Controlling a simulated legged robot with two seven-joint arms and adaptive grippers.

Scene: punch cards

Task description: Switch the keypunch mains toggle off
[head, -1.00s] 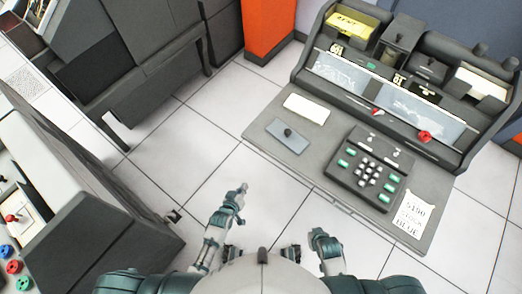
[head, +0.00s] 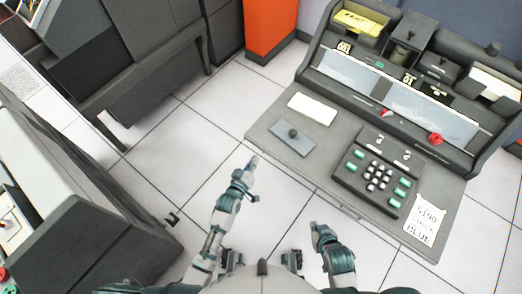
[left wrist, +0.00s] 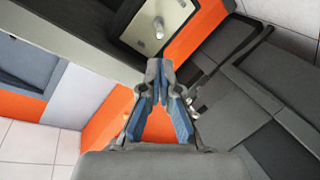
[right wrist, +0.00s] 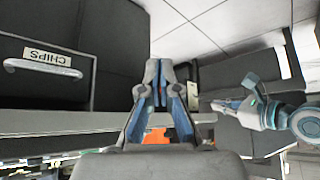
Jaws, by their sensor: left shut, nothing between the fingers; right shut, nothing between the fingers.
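The grey keypunch (head: 270,118) stands at the right in the head view, with a dark keypad block (head: 352,178) on its desk. Two small light levers (head: 380,143) sit at the top of that block. Red knobs (head: 435,139) show on the panel behind. I cannot tell which control is the mains toggle. In the left wrist view a silver peg-like lever (left wrist: 158,28) stands on a cream plate. My left gripper (head: 252,161) is shut and empty, left of the desk. My right gripper (head: 316,229) is shut and empty, short of the desk's front edge. Neither touches the keypunch.
A grey plate with a black knob (head: 292,134), a cream card stack (head: 312,109) and a note (head: 425,222) lie on the desk. Dark cabinets and an orange column (head: 270,25) stand behind. A grey machine (head: 85,225) stands left. A CHIPS drawer (right wrist: 45,75) shows in the right wrist view. Tiled floor between is clear.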

